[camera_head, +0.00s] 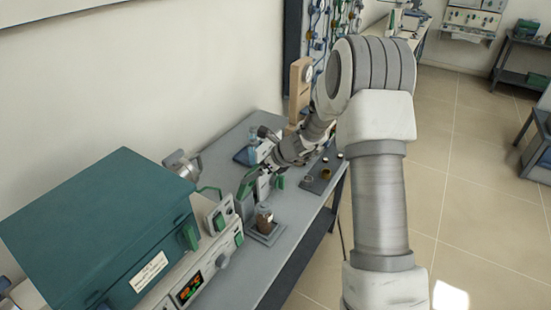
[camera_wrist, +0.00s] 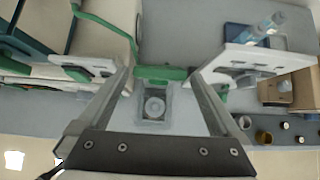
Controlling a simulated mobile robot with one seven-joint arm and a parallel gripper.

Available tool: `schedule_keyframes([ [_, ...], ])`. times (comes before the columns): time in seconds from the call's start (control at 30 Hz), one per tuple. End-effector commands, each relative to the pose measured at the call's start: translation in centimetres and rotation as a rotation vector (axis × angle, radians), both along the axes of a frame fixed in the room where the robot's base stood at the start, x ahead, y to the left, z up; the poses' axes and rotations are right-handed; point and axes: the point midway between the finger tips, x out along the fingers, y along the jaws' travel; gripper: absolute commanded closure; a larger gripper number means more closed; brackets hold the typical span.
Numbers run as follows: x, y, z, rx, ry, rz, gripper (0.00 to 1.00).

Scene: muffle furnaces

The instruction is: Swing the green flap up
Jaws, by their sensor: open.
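My gripper (camera_wrist: 163,82) is open, with its two grey fingers spread wide in the wrist view. A green bar-like piece (camera_wrist: 160,73), which looks like the green flap, lies crosswise between the fingertips. I cannot tell whether either finger touches it. In the head view my gripper (camera_head: 263,184) is at the far end of my arm, low over the bench beside the furnace. Green parts show around it there, but my arm and gripper partly hide them, so the flap's outline is unclear.
A teal muffle furnace (camera_head: 105,225) with a green handle (camera_head: 189,235) and a lit control panel stands at left. A small jar (camera_head: 264,219) stands in a square tray just in front of my gripper. A wooden stand (camera_head: 299,88) rises behind.

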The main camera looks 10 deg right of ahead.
Motion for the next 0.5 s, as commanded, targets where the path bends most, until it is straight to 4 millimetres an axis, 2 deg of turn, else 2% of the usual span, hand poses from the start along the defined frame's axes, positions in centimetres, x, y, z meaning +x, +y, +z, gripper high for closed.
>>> schedule_keyframes([
  [0.03, -0.5, -0.6, 1.0, 0.000, -0.003, -0.002, 0.00],
  [0.3, -3.4, -3.4, 5.5, 0.000, -0.005, -0.001, 0.00],
  [0.5, -4.9, -4.9, 7.7, 0.001, -0.004, 0.001, 0.00],
])
